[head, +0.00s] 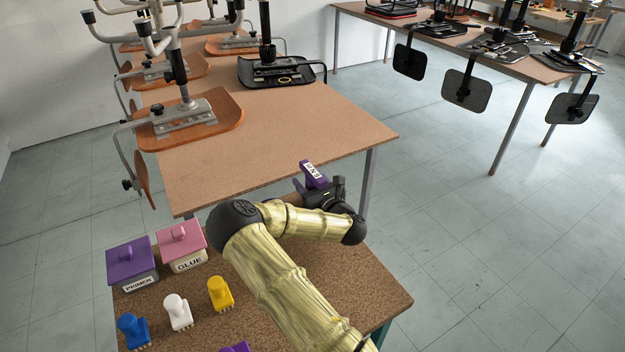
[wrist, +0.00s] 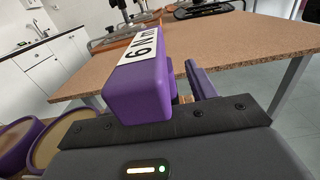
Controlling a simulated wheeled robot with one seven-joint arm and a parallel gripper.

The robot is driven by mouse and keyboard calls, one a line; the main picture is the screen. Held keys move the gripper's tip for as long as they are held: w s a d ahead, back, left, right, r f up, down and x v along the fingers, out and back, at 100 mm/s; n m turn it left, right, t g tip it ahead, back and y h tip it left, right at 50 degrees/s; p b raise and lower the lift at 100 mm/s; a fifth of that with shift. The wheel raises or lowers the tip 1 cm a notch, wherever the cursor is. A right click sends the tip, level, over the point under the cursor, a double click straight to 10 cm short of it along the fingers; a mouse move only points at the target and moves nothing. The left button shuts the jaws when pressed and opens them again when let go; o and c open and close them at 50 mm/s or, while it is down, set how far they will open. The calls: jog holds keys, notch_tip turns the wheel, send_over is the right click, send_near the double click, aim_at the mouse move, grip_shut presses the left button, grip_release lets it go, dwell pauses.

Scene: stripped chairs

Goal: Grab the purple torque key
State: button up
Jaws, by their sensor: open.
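The purple torque key (head: 313,174) is a blocky purple piece with a white label, at the front of my gripper (head: 322,186) in the head view.
The near table (head: 385,290) holds a purple PRIMER box (head: 133,262), a pink GLUE box (head: 182,245), and blue, white and yellow toothed tools (head: 220,293). A larger table (head: 270,130) with stripped chairs stands just beyond my gripper. Open floor (head: 450,210) lies right.

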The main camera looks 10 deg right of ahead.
aim_at(310, 167)
dwell(0.3)
jog(key=c, duration=1.2)
notch_tip(310, 167, up, 10)
jog(key=shift+p, duration=0.35)
